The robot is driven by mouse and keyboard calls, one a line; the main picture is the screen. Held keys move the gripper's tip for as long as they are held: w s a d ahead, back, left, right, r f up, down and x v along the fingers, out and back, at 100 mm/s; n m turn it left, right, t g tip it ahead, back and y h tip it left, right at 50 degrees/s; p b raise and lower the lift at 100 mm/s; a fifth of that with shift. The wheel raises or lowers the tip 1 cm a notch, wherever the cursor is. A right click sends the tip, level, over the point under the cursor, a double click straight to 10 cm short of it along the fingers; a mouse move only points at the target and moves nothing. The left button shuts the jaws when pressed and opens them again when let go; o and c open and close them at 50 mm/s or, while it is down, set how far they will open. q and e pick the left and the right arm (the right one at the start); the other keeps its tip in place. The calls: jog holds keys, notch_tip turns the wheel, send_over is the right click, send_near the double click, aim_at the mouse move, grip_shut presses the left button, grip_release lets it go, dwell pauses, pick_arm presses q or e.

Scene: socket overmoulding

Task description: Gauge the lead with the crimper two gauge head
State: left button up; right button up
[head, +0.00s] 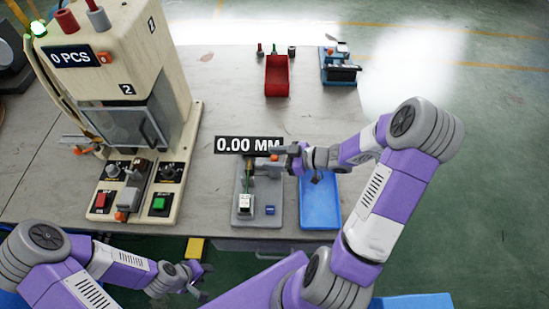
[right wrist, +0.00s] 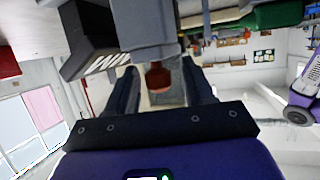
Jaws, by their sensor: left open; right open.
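The gauge stand (head: 242,215) is a grey plate with a post and a black display (head: 249,145) reading 0.00 MM. A white block and a small blue part (head: 270,210) sit on its base. My right gripper (head: 284,157) is at the gauge head, just right of the display. In the right wrist view its fingers are open on either side of an orange-red knob (right wrist: 158,76), and I cannot tell contact. The display's dark box (right wrist: 95,52) shows there too. My left gripper (head: 197,279) is open and empty, below the table's front edge. I cannot make out the lead clearly.
A cream machine (head: 112,45) with a 0 PCS display and red and green buttons stands on the left. A blue tray (head: 320,203) lies right of the gauge. A red bin (head: 278,75) and a blue device (head: 338,68) are at the back. The table's middle is clear.

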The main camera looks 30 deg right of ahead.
aim_at(260, 161)
jog(key=shift+c, duration=0.3)
jog(key=shift+r, duration=0.1)
grip_shut()
jog(key=w+a, duration=0.1)
jog(key=a, duration=0.1)
jog(key=w+a, duration=0.1)
jog(key=shift+w+a, duration=0.3)
jog(key=shift+a, duration=0.05)
grip_release()
jog(key=shift+o, duration=0.3)
jog(key=shift+w+a, duration=0.1)
